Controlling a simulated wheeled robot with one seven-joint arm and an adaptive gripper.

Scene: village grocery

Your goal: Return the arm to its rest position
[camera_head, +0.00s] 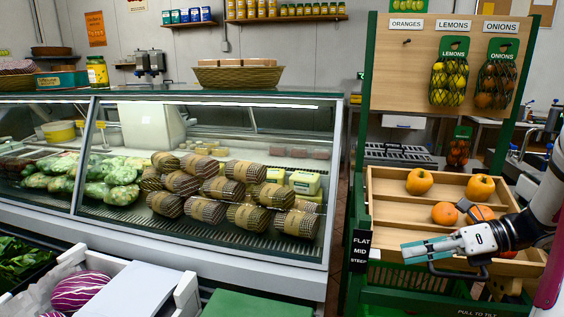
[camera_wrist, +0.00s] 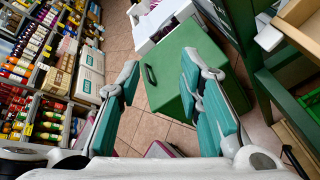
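My gripper (camera_head: 406,251) is in front of the wooden slatted tray on the right, its fingers pointing left. My arm reaches in from the right edge. In the wrist view my gripper (camera_wrist: 160,68) has its two teal-padded fingers wide apart with nothing between them. Beyond the fingers are the tiled floor (camera_wrist: 150,128) and a green box (camera_wrist: 178,75) with a dark handle.
The tilted wooden tray (camera_head: 388,215) holds several orange fruits, two of them by my wrist. Above it hang net bags of lemons (camera_head: 449,82) and onions (camera_head: 495,84). A glass display case (camera_head: 210,245) stands at left. Shelves of packaged goods (camera_wrist: 45,75) show in the wrist view.

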